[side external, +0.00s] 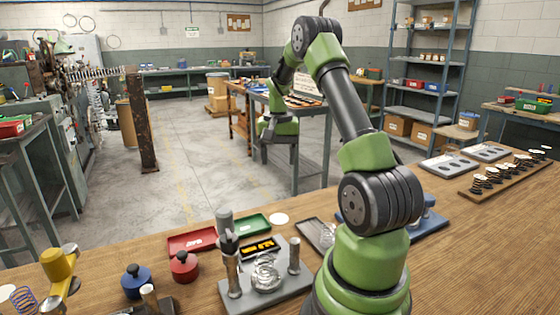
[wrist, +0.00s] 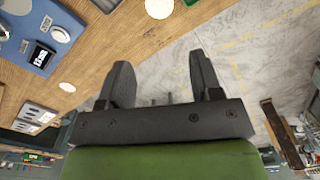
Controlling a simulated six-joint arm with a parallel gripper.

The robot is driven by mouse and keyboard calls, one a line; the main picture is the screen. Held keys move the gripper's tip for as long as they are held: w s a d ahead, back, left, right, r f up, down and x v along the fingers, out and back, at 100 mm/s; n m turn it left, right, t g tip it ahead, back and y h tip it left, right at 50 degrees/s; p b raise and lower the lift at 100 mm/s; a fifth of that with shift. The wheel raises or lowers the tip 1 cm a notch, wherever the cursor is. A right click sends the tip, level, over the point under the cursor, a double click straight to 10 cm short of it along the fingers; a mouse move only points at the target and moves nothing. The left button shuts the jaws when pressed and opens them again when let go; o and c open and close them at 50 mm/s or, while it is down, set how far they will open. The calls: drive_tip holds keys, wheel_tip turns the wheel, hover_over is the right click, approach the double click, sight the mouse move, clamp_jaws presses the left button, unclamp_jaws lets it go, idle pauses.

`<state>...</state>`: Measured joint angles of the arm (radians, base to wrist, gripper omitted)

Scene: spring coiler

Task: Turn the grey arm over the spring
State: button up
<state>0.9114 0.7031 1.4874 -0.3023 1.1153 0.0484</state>
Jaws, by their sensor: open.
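The spring (side external: 266,274) is a pale wire coil standing upright on a grey base plate (side external: 240,291). The grey arm (side external: 226,224) is at the top of the post (side external: 232,273) left of the spring. It appears to point toward the back of the bench, beside the spring rather than over it. A second, shorter grey post (side external: 294,256) stands right of the spring. My gripper (side external: 279,150) is high above and beyond the bench's back edge, apart from the grey arm. In the wrist view its jaws (wrist: 159,60) are open with nothing between them.
A red tray (side external: 192,242), a green tray (side external: 252,225) and a white disc (side external: 279,219) lie behind the base plate. Red (side external: 184,266) and blue (side external: 136,281) knobbed weights and a yellow device (side external: 58,270) stand to its left. Open floor lies behind the bench.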

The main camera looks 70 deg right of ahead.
drive_tip(key=shift+s+d+f+m, duration=0.15)
drive_tip(key=shift+d+f+m, duration=0.2)
drive_tip(key=shift+f, duration=0.45)
drive_tip(key=shift+r, duration=0.1)
